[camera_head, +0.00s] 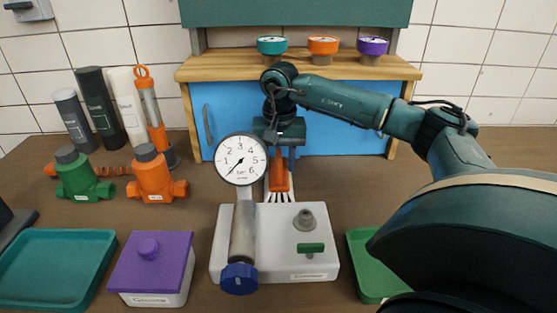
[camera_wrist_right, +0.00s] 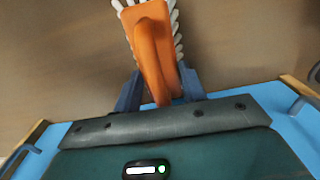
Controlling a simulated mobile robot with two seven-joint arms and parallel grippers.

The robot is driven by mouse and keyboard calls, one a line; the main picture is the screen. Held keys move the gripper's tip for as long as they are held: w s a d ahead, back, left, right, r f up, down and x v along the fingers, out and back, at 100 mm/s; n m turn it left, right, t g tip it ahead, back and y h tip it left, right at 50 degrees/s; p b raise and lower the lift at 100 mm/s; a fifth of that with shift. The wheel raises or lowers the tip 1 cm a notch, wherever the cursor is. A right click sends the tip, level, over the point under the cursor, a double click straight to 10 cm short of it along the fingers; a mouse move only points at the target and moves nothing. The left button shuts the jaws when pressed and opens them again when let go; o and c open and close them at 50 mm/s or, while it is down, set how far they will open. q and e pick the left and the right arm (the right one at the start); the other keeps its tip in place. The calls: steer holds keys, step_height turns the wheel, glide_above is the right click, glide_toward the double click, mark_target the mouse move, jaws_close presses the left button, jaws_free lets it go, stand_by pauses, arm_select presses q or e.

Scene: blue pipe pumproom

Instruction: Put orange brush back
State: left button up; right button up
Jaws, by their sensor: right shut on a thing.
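The orange brush (camera_head: 279,172) has an orange handle and white bristles that point down. It is held upright in my right gripper (camera_head: 281,158), behind the white base of the gauge stand. In the right wrist view the brush (camera_wrist_right: 153,45) lies between the two blue-grey fingers of the gripper (camera_wrist_right: 160,92), with the bristles at the far end. The gauge stand hides part of the bristles, so I cannot tell whether they touch anything. My left gripper is not in view.
A pressure gauge (camera_head: 241,159) stands on a white base (camera_head: 285,268) in front. Behind is a blue cabinet (camera_head: 345,128) with a wooden top. Green (camera_head: 84,179) and orange (camera_head: 155,178) valves stand left. A purple-lidded box (camera_head: 152,262), teal tray (camera_head: 52,266) and green tray (camera_head: 368,268) lie in front.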

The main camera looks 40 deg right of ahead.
steer(key=o, duration=1.1)
steer(key=shift+f, duration=0.1)
step_height(320, 180, up, 12)
steer(key=shift+s+r, duration=0.1)
steer(key=shift+r, duration=0.05)
